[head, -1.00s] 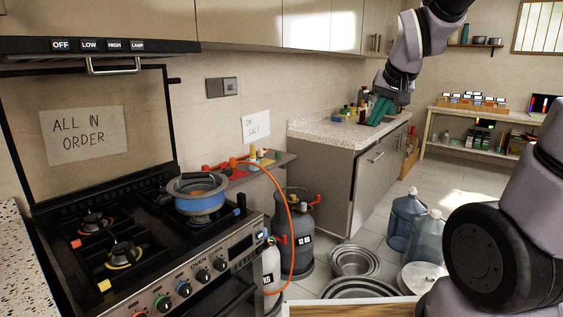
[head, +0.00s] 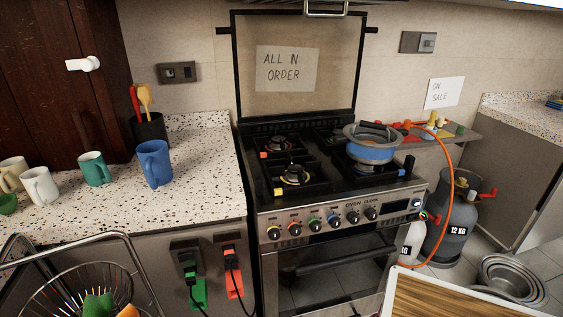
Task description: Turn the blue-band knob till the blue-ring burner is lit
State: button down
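The stove (head: 330,240) stands in the middle of the head view with a row of knobs along its front. The blue-band knob (head: 333,221) is right of the green-band knob (head: 314,224) and left of the knobs by the OVEN and CLOCK labels. A blue-and-grey pot (head: 372,152) stands on the front right burner, beside a blue tag (head: 408,166). It hides that burner's ring, and I see no clear flame there. The front left burner (head: 295,175) has a yellow ring. My gripper is not in view.
A speckled counter (head: 200,160) with several mugs, one blue (head: 155,163), lies left of the stove. A wire rack (head: 90,285) is at lower left. A wooden board (head: 440,300), an orange hose (head: 446,175) and a gas cylinder (head: 452,225) are at right.

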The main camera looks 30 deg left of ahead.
aim_at(333, 221)
jog(key=u, duration=1.1)
jog(key=j+z, duration=0.15)
jog(key=j, duration=0.4)
jog(key=k+j+z, duration=0.1)
jog(key=j, duration=0.45)
jog(key=j+z, duration=0.15)
jog(key=j, duration=0.35)
jog(key=k, duration=0.05)
